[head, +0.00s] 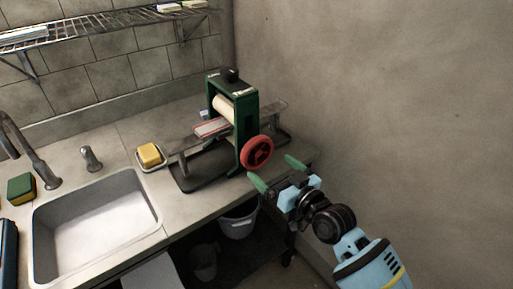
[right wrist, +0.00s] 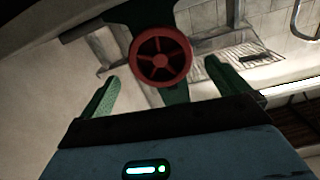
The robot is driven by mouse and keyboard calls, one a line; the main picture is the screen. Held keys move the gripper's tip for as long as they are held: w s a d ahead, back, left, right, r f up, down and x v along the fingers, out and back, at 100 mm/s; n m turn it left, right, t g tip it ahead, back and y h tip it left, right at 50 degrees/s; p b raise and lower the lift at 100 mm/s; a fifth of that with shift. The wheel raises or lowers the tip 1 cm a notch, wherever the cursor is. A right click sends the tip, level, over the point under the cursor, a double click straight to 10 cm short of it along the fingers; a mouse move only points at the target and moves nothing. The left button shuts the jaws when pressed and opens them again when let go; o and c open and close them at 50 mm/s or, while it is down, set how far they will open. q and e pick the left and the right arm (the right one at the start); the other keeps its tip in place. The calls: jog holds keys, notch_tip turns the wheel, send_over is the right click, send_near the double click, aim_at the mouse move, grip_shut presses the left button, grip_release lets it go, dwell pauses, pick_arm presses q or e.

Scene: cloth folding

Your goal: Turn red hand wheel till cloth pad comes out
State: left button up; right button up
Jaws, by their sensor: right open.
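The red hand wheel (head: 257,152) is on the right side of the green press with a pale roller (head: 224,107), which stands on the counter. A reddish and white flat piece, perhaps the cloth pad (head: 211,128), lies on the press bed at the roller. My right gripper (head: 276,171) is open and empty, just in front of and below the wheel. In the right wrist view the wheel (right wrist: 160,57) shows between and beyond the two green fingers (right wrist: 158,82), apart from them. My left gripper is not in view.
A sink (head: 95,225) with a faucet is at the left. A yellow sponge (head: 150,155) in a dish sits beside the press's dark tray (head: 190,183). A bucket (head: 238,222) is below the counter. The wall is close on the right.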

aim_at(260, 155)
jog(key=shift+w+r, duration=0.1)
jog(key=shift+r, duration=0.1)
jog(key=shift+b+x, duration=0.35)
jog(key=shift+x, duration=3.5)
jog(key=c, duration=0.6)
